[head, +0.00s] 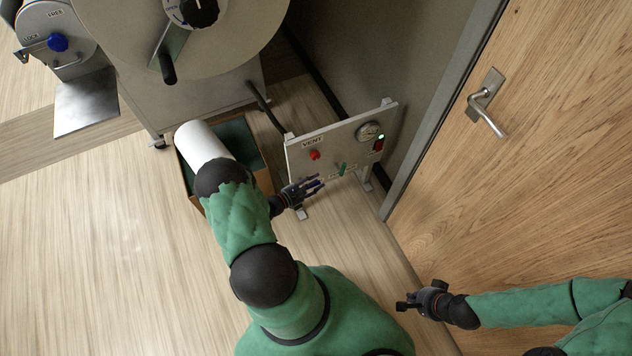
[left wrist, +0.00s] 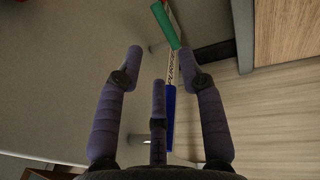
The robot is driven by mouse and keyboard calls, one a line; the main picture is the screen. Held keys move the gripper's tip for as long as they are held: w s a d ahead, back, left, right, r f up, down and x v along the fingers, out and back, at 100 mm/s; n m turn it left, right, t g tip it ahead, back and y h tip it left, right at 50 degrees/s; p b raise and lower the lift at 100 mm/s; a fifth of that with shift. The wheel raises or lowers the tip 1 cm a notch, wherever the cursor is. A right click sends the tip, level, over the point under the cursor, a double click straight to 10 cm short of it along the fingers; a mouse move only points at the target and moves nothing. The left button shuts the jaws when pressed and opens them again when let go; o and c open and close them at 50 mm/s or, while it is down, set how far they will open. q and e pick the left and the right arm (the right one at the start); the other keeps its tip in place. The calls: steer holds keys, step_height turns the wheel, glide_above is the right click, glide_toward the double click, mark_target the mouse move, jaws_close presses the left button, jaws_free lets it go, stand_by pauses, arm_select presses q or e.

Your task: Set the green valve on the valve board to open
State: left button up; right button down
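The valve board (head: 330,140) is a pale upright panel on feet, beside the door. Its green valve handle (head: 342,169) sits low, above a small label too small to read. The green handle also shows at the top of the left wrist view (left wrist: 166,24), just beyond the fingertips. A blue handle (left wrist: 170,112) lies nearer, between the finger lines; I cannot tell whether a finger touches it. My left gripper (head: 314,184) is in front of the board's lower edge, fingers spread. My right gripper (head: 403,302) is apart from the board, near the door; its finger opening is unclear.
A wooden door (head: 540,130) with a lever handle (head: 487,113) is on the right.

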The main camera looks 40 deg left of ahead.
arm_select(q)
steer(key=shift+w+d, duration=0.1)
steer(key=c, duration=0.5)
steer(key=w+d+n+y, duration=0.1)
steer(key=w+n, duration=0.1)
steer(key=n, duration=0.1)
steer(key=w+d+n+t+y+p, duration=0.1)
steer(key=w+d+n, duration=0.1)
steer(key=n, duration=0.2)
steer(key=w+d+r+n+y, duration=0.1)
steer(key=w+d+n, duration=0.1)
steer(key=n, duration=0.1)
steer(key=shift+d+t+p, duration=0.1)
steer(key=shift+t+p, duration=0.2)
steer(key=shift+p, duration=0.05)
jaws_close()
steer(key=w+d+f+n+g+y+p, duration=0.15)
steer(key=d+n+y, duration=0.35)
steer(key=n, duration=0.7)
steer(key=w+a+f+n+b, duration=0.15)
steer(key=w+b, duration=0.25)
steer(key=w, duration=0.6)
steer(key=shift+s+a+r, duration=0.15)
steer(key=shift+s+a, duration=0.55)
steer(key=shift+s, duration=0.3)
steer(key=shift+s+a+r, duration=0.15)
steer(key=shift+s+a, duration=0.5)
steer(key=shift+s, duration=0.35)
